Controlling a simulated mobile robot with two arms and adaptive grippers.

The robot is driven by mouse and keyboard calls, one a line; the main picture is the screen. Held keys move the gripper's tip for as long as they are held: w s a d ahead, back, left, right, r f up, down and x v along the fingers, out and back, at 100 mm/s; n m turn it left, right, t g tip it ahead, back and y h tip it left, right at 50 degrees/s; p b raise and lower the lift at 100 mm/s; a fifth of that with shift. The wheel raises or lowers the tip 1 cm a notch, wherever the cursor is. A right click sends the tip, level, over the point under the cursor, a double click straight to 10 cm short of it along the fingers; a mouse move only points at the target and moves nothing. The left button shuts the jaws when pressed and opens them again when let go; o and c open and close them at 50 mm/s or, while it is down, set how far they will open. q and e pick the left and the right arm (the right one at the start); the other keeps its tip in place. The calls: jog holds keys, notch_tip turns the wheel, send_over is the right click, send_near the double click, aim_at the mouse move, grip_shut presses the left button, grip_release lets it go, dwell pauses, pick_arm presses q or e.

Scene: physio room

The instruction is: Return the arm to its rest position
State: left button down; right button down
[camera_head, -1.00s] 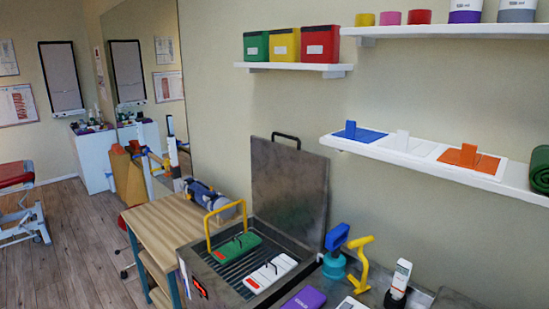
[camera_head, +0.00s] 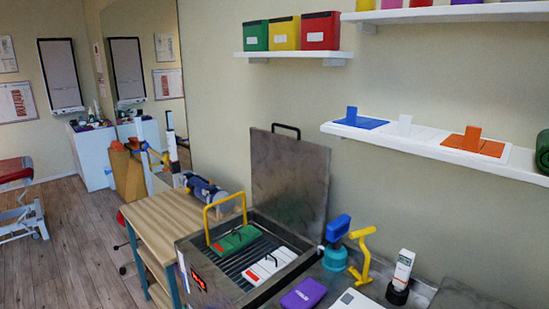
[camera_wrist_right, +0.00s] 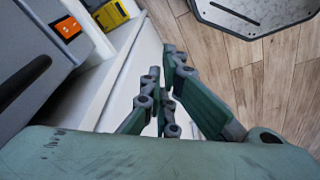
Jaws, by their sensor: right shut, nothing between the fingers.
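My right gripper (camera_wrist_right: 163,75) shows in the right wrist view, its green fingers with grey joints drawn together and nothing between them. It hangs over the gap between a white cabinet side and the wood floor (camera_wrist_right: 270,90). Neither of my arms shows in the head view, and my left gripper is in no view.
In the head view an open metal box (camera_head: 262,288) holds a green pack and a white pack, beside a wooden table (camera_head: 170,220). A blue-topped torch-like tool (camera_head: 335,255), a yellow stand (camera_head: 362,258) and a purple block (camera_head: 303,294) are on the counter. Wall shelves (camera_head: 430,148) hang above.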

jog(key=s+d+f+g+b, duration=0.1)
jog(key=s+d+f+b, duration=0.1)
jog(key=s+f, duration=1.4)
jog(key=shift+d+f, duration=0.25)
jog(key=shift+d, duration=0.2)
